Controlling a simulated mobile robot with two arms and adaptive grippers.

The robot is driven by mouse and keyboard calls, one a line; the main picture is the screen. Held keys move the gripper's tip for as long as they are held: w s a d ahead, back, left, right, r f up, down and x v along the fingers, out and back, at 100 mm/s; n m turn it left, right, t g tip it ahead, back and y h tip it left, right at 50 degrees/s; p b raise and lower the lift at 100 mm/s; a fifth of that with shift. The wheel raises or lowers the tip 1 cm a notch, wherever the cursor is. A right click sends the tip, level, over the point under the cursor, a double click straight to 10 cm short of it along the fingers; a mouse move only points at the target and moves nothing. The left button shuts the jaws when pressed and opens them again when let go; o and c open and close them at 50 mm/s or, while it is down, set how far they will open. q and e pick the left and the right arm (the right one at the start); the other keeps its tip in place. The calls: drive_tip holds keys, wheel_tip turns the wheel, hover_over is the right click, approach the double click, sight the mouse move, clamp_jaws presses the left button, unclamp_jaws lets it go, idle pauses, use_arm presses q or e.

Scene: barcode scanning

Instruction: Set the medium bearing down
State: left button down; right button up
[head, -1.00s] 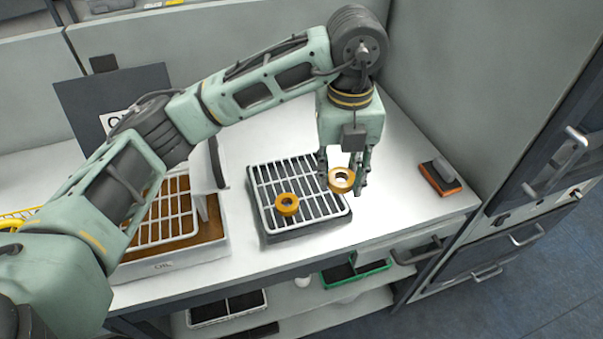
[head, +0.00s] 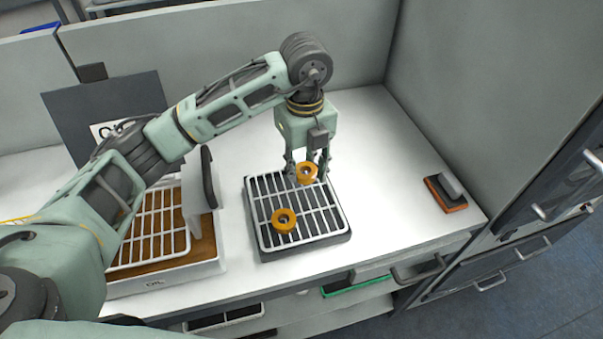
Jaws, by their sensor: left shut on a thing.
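My left gripper (head: 307,172) points down over the back right part of a dark tray with a white grid rack (head: 331,226). It is shut on an orange ring-shaped bearing (head: 306,173), at or just above the grid; I cannot tell whether the bearing touches it. A second orange bearing (head: 284,220) lies on the grid at the front left, apart from the held one. My right gripper is not in view.
An oil-labelled tray with a white grid and brown inside (head: 150,285) stands at the left, with a dark upright piece (head: 208,177) at its right side. A black and orange block (head: 446,194) lies at the right. The counter between is clear.

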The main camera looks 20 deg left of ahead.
sight(302, 170)
use_arm(q)
drive_tip(key=shift+a+f, duration=0.3)
wheel_tip(302, 170, down, 3)
drive_tip(key=shift+f+p, duration=0.15)
drive_tip(key=shift+p, duration=0.55)
drive_tip(key=shift+w+f, duration=0.1)
drive_tip(key=shift+f, duration=0.25)
drive_tip(key=c, duration=1.2)
unclamp_jaws()
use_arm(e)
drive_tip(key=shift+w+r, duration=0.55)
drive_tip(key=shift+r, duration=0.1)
